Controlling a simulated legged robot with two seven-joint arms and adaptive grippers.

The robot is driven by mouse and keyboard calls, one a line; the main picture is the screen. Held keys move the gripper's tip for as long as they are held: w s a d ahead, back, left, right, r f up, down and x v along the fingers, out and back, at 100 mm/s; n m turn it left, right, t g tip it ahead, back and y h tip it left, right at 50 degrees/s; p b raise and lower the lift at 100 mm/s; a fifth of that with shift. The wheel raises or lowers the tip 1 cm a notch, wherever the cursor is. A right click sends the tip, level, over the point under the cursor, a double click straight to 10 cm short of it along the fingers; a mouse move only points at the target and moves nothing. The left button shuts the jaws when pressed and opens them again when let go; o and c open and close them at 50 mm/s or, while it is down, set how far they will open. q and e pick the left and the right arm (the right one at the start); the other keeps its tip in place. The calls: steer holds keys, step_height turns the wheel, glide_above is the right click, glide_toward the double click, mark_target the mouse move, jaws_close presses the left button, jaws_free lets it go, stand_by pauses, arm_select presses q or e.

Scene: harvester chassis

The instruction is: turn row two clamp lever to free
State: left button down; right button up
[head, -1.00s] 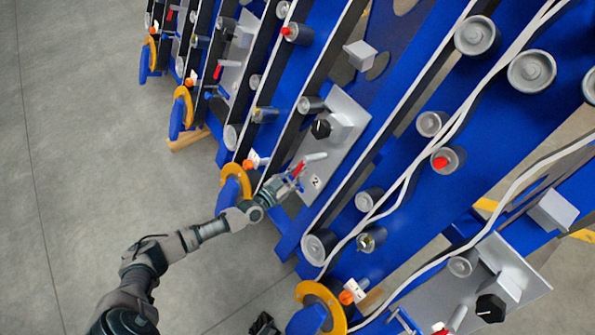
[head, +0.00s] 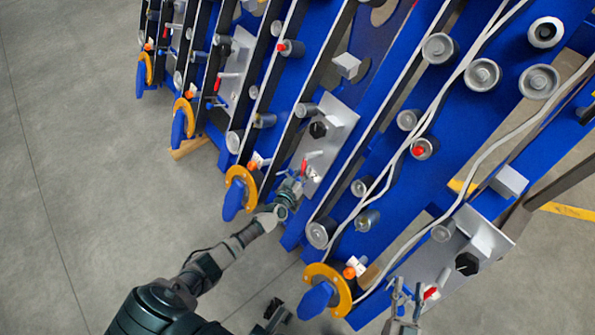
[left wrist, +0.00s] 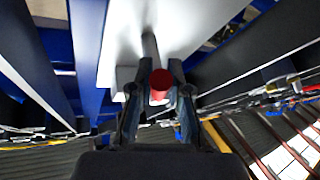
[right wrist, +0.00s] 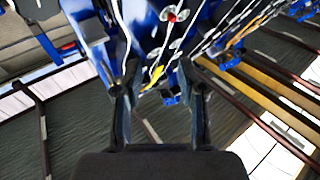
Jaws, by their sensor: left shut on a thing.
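A clamp lever with a red handle (head: 304,168) is on a pale plate (head: 338,128) on a blue row, beside a black knob (head: 318,130). My left gripper (head: 293,184) is at the handle. In the left wrist view, the red round tip (left wrist: 160,84) sits between the two fingers (left wrist: 160,98), with a grey shaft behind it. The fingers are shut on the lever. My right gripper (head: 402,298) is at the bottom right, near another red-tipped lever (head: 431,293). In the right wrist view, its fingers (right wrist: 160,95) are wide apart with nothing held.
Several parallel blue rows carry grey rollers (head: 438,48) and white cables (head: 420,128). Orange discs with blue tabs (head: 241,186) stick out at their near ends, one (head: 327,290) between my arms. The grey floor at left is clear.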

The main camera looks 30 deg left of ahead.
arm_select(q)
steer(key=shift+s+d+r+n+g+y+p, duration=0.2)
steer(key=shift+d+n+g+y+p, duration=0.15)
steer(key=shift+n+p, duration=0.55)
arm_select(e)
steer(key=s+d+f+g+h+p, duration=0.25)
steer(key=s+f+g, duration=0.25)
steer(key=f+g, duration=0.35)
steer(key=s+d+f+g+h+p, duration=0.1)
steer(key=s+d+f+g+p, duration=0.1)
steer(key=s+g, duration=0.3)
steer(key=s+d+f+g+h+p, duration=0.1)
steer(key=s+d+f+g, duration=0.15)
steer(key=s, duration=0.45)
arm_select(q)
steer(key=shift+w+d+r+n+g+y+p, duration=0.15)
steer(key=shift+d+r+n+g+y+p, duration=0.3)
steer(key=shift+n+g+p, duration=0.75)
steer(key=shift+w+d+r+n+g+y+p, duration=0.1)
steer(key=shift+d+r+n+g+y+p, duration=0.4)
steer(key=shift+n, duration=1.45)
steer(key=shift+w+d+r+n+g+y+p, duration=0.2)
steer(key=shift+d+n+g+p, duration=0.4)
steer(key=shift+n+p, duration=0.75)
arm_select(e)
step_height(320, 180, down, 16)
steer(key=s, duration=0.1)
steer(key=shift+s+r+g, duration=0.2)
steer(key=shift+s+g, duration=0.05)
steer(key=shift+g, duration=0.05)
